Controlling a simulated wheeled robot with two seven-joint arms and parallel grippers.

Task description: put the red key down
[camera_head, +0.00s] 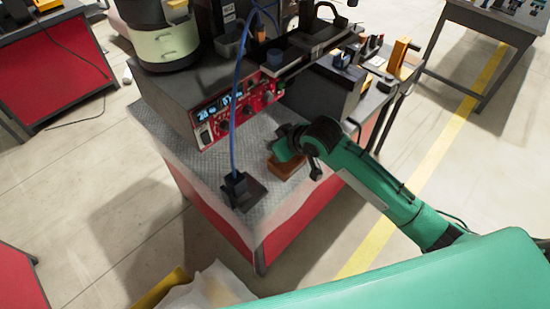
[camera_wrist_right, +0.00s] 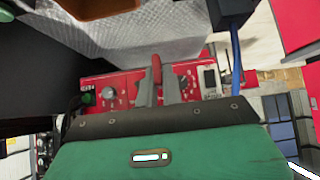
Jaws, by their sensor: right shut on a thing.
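The red key (camera_wrist_right: 156,66) shows in the right wrist view as a small upright red piece between the fingertips of my right gripper (camera_wrist_right: 159,82). The fingers are shut on it. In the head view my right gripper (camera_head: 283,138) is over the worktop of the red bench, just to the right of the red control panel (camera_head: 238,110); the key cannot be made out there. The panel also shows behind the fingers in the wrist view (camera_wrist_right: 118,92). My left gripper is not in view.
A brown tray (camera_head: 286,168) sits on the checkered worktop (camera_head: 205,165) below my right gripper. A black block (camera_head: 238,187) with a blue cable (camera_head: 235,105) stands to its left. A feeder bowl (camera_head: 165,42) is at the back left. Bare worktop shows between them.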

